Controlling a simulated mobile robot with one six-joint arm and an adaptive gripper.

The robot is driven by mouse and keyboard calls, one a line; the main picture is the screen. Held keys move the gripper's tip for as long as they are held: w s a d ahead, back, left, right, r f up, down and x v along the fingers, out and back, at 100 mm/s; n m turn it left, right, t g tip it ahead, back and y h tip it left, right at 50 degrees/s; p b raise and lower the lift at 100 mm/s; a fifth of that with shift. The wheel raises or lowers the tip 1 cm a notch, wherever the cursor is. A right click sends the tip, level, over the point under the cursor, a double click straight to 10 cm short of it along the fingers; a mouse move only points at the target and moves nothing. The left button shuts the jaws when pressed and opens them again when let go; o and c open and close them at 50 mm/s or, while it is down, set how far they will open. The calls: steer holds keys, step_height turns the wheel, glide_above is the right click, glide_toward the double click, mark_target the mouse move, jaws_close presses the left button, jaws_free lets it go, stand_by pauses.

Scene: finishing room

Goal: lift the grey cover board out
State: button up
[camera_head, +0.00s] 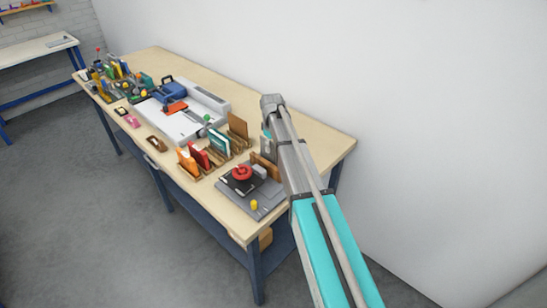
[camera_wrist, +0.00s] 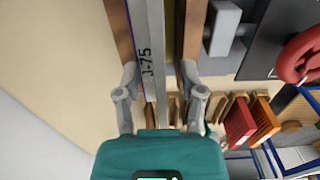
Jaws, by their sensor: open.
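A grey board marked "J-75" (camera_wrist: 147,30) stands on edge in a brown wooden holder (camera_wrist: 193,28) in the wrist view; I take it to be the grey cover board. My gripper (camera_wrist: 158,78) is open above it, one finger to each side. The board passes between the fingers, with a gap visible on the right; contact on the left is unclear. In the head view my gripper (camera_head: 267,150) points down at the bench's near right end, behind the brown holder (camera_head: 265,167). I cannot make out the board there.
A grey machine with a red ring (camera_head: 242,173) stands beside the holder. Small racks of red and orange boards (camera_head: 193,160) and teal and white boards (camera_head: 220,142) stand to the left. A brown board (camera_head: 238,126) stands behind. The wall is close behind the bench (camera_head: 325,143).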

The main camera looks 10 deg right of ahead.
stand_by(0.4)
jaws_close()
